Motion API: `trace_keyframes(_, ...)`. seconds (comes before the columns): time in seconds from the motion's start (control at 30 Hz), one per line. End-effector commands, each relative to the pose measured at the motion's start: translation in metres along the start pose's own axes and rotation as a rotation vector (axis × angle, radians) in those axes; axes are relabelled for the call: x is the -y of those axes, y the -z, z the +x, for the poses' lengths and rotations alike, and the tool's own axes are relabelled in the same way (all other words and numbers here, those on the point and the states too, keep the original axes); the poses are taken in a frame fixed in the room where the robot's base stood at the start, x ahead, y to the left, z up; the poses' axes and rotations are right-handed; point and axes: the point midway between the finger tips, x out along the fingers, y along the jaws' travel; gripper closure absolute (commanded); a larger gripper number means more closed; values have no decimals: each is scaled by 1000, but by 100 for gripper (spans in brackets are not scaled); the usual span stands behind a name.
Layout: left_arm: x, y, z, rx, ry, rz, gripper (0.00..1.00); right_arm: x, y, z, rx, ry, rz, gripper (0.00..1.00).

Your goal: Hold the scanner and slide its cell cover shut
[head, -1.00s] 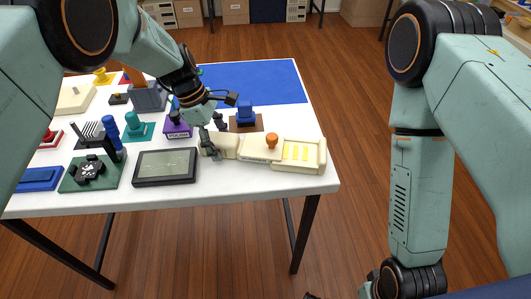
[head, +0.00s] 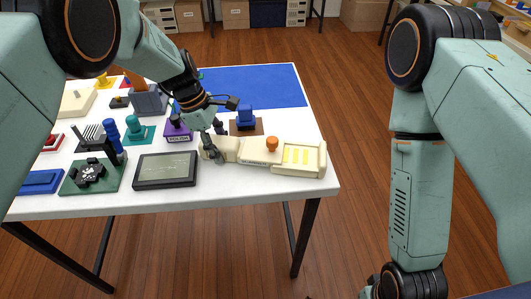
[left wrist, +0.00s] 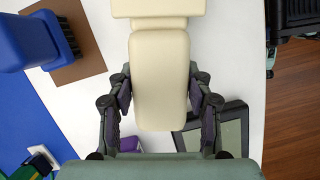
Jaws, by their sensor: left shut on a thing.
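The scanner (head: 252,158) is a long cream device lying on the white table near its right end. Its narrow handle points left, and the left wrist view shows that handle (left wrist: 160,75) from above. An orange knob (head: 272,144) stands on the scanner's middle; I take it to be on the cell cover. Yellow cells (head: 303,155) show in the open bay at the right end. My left gripper (head: 214,150) is shut on the handle, with one finger on each side of it (left wrist: 160,105). My right gripper is out of view; only the right arm's links show.
A dark tablet-like device (head: 166,170) lies left of the scanner. A blue block on a brown base (head: 246,120) stands close behind it. A purple block (head: 178,131) and a green base with a black part (head: 92,172) are further left. The table's right edge is near the scanner.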

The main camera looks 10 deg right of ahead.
Motion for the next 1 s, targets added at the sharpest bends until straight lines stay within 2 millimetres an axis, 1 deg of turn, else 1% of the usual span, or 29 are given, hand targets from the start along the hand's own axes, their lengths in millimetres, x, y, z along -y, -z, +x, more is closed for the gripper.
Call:
trace_keyframes(0.03, 0, 0, 0, 0, -1, -1, 78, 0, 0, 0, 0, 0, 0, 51)
trace_keyframes(0.3, 0, 0, 0, 0, -1, -1, 100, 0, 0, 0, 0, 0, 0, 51)
trace_keyframes(1.0, 0, 1, 3, -2, 0, 0, 100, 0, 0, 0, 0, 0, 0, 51)
